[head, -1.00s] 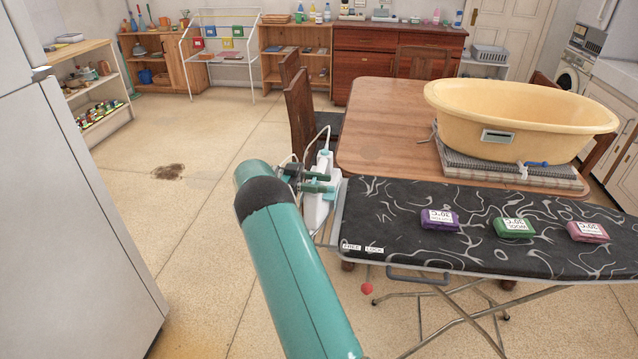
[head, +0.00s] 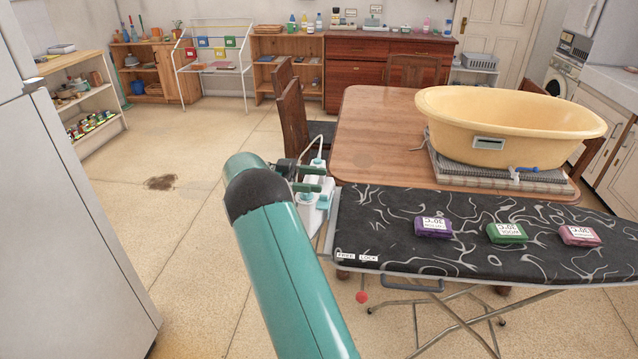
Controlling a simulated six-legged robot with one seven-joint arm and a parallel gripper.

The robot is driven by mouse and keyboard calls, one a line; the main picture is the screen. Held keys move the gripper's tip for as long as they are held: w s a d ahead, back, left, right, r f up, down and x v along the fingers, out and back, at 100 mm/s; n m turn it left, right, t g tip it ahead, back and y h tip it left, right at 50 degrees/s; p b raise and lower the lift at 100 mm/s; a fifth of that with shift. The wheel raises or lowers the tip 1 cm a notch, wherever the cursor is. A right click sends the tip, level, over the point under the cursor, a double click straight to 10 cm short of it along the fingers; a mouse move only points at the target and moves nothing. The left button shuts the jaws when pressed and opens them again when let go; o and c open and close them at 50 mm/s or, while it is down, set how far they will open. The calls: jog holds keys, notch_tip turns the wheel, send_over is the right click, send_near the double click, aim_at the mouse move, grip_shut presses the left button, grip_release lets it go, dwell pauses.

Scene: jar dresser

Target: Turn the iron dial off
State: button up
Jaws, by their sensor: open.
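The white and teal iron (head: 313,205) stands at the left end of the dark patterned ironing board (head: 385,238), with its cord rising above it. My gripper (head: 325,179) is open, its two teal fingers pointing right, one above the other in the picture, in front of the upper part of the iron. The fingers and my arm cover part of the iron. The dial cannot be made out clearly, and I cannot tell whether a finger touches it.
Purple (head: 433,227), green (head: 507,233) and pink (head: 578,235) labelled blocks lie on the board. A wooden table (head: 375,125) behind holds a yellow tub (head: 510,125). A chair (head: 294,115) stands behind the iron. A white cabinet (head: 70,220) bounds the left; open floor lies between.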

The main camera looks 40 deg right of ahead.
jog(key=s+a+r, duration=0.7)
jog(key=s, duration=0.2)
jog(key=shift+s, duration=0.2)
dwell(0.3)
